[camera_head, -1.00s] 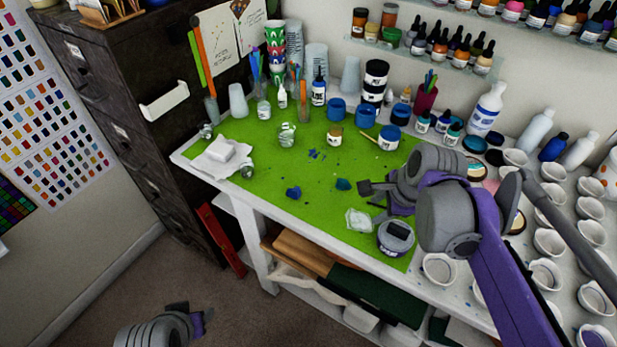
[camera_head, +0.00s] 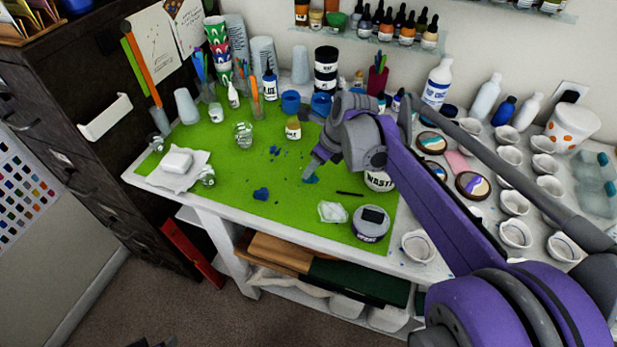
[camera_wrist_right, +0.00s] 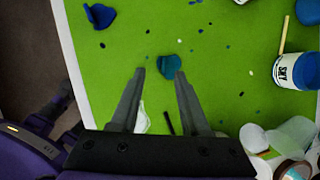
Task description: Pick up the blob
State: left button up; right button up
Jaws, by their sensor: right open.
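A teal blob (camera_head: 311,179) lies on the green mat (camera_head: 225,165). It also shows in the right wrist view (camera_wrist_right: 169,66), just beyond and between my fingertips. A darker blue blob (camera_head: 261,194) lies on the mat nearer the front edge; in the right wrist view it is at the upper left (camera_wrist_right: 100,16). My right gripper (camera_wrist_right: 156,76) is open and empty, pointing down at the teal blob. In the head view the right gripper (camera_head: 310,171) partly covers that blob. Only a dark bit of my left gripper (camera_head: 152,343) shows at the bottom edge, away from the table.
A crumpled clear piece (camera_head: 332,212), a dark stick (camera_head: 349,193) and a round lidded tub (camera_head: 370,223) lie near the right gripper. A SKY paint jar (camera_wrist_right: 297,70) stands to the right in the wrist view. Small paint spots dot the mat.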

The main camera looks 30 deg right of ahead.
jog(key=x, duration=0.4)
jog(key=shift+w+d+f, duration=0.15)
jog(key=shift+w+d, duration=0.05)
grip_shut()
dwell(1.2)
